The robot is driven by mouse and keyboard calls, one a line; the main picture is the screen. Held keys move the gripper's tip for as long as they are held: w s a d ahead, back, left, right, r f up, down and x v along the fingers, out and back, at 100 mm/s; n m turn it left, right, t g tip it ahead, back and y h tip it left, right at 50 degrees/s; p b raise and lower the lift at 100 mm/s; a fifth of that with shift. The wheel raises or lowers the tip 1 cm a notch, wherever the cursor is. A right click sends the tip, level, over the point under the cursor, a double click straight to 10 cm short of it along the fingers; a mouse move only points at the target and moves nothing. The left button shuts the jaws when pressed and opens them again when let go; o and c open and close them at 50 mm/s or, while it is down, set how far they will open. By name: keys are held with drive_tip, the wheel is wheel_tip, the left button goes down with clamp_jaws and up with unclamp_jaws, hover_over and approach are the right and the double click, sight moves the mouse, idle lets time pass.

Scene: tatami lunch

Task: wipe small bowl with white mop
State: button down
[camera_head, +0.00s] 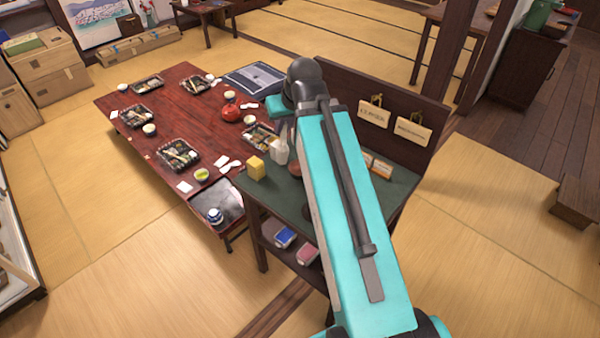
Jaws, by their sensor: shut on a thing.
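My teal arm reaches up from the lower right over a dark green-topped side stand (262,197). Its wrist bends left near the top, and my gripper is hidden behind the arm, so its hold does not show. I cannot make out a white mop. A small blue-and-white bowl (214,215) sits on a dark surface at the near end of the low red-brown table (165,118). A cup with green contents (201,175) stands beyond it. I cannot tell which small vessel is the task's bowl.
A yellow block (255,168) and a white bottle (280,150) stand on the side stand, beside the arm. A brown panel with small signs (373,115) rises behind it. Meal trays (179,154) and a red pot (231,113) crowd the low table. Tatami at lower left is clear.

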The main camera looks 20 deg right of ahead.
drive_tip(key=shift+w+d+n+g+y+p, duration=0.15)
drive_tip(key=shift+n+y, duration=0.4)
drive_tip(key=shift+n, duration=0.55)
drive_tip(key=shift+w+d+n+g+y+p, duration=0.15)
drive_tip(key=shift+n+y, duration=0.4)
drive_tip(key=shift+n, duration=0.55)
drive_tip(key=shift+s+n+g+y, duration=0.1)
drive_tip(key=shift+n+g+y, duration=0.5)
drive_tip(key=shift+n, duration=1.1)
drive_tip(key=shift+a, duration=0.1)
drive_tip(key=m+t+h+p, duration=0.1)
drive_tip(key=m, duration=0.2)
drive_tip(key=m+h+p, duration=0.1)
drive_tip(key=m, duration=0.2)
drive_tip(key=shift+a+m+t+h, duration=0.1)
drive_tip(key=shift+m+t+h, duration=0.2)
drive_tip(key=shift+t+h, duration=0.1)
drive_tip(key=shift+w+f+m+h+b, duration=0.1)
drive_tip(key=shift+m+h+b, duration=0.25)
drive_tip(key=shift+m, duration=0.45)
drive_tip(key=shift+w+f+m+h+b, duration=0.1)
drive_tip(key=shift+m+h, duration=0.35)
drive_tip(key=shift+m, duration=0.35)
drive_tip(key=shift+r+m+g+h+p, duration=0.2)
drive_tip(key=shift+m+h, duration=0.3)
drive_tip(key=shift+m, duration=0.5)
drive_tip(key=shift+f+m+g+h+p, duration=0.1)
drive_tip(key=shift+m+h+p, duration=0.3)
drive_tip(key=shift+m, duration=0.6)
